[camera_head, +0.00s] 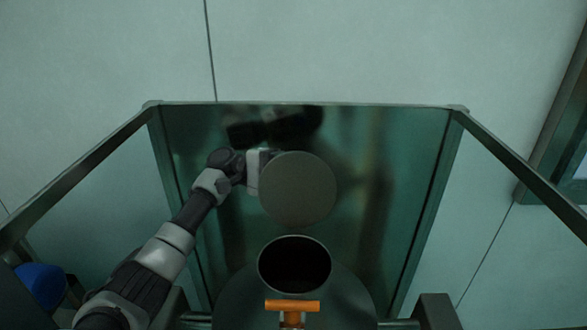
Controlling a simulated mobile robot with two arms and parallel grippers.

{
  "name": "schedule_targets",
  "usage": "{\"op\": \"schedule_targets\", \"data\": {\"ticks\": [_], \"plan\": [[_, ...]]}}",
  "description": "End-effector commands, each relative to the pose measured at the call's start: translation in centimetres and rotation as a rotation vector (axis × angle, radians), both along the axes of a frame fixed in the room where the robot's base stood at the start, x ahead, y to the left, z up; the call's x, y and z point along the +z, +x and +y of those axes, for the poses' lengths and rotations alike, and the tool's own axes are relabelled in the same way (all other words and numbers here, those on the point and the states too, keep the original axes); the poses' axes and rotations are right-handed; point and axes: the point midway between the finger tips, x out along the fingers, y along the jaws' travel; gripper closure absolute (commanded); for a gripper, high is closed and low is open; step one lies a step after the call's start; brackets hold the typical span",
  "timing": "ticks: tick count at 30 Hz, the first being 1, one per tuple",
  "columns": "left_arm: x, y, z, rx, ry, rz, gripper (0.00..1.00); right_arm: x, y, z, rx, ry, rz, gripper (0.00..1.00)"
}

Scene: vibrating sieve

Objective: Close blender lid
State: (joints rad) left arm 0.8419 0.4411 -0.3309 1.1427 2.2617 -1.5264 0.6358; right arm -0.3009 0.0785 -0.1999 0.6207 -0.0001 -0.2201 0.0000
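The blender lid (298,189) is a round grey disc. It stands raised and tilted behind the blender's round dark opening (294,265). The opening has a thin light rim and is uncovered, and its inside is too dark to make out. An orange T-shaped handle (292,306) sits in front of the opening. My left gripper (257,170) is at the left edge of the lid, partly behind it. Its fingers are hidden, so I cannot tell whether it is open, shut or touching the lid. My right gripper is not in view.
A metal frame (305,104) with see-through side panels and a shiny back panel surrounds the blender. My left arm reaches in across the left side. A blue object (41,284) is at the lower left. The right side inside the frame looks clear.

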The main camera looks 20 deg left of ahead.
Motion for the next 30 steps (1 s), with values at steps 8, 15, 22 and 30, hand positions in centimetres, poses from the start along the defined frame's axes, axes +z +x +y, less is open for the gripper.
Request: {"op": "schedule_targets", "data": {"ticks": [8,15,22,30], "plan": [[0.01,-0.05,-0.41,-0.001,0.000,-0.001,0.37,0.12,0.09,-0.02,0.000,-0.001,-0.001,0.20],[0.02,-0.04,-0.39,-0.001,0.000,-0.001,0.65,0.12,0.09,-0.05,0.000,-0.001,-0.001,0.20],[0.01,-0.05,-0.37,-0.001,0.000,-0.001,1.00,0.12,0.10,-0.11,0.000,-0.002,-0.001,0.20],[0.07,-0.20,-0.41,-0.001,0.005,-0.021,1.00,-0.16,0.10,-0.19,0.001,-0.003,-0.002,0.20]]}}
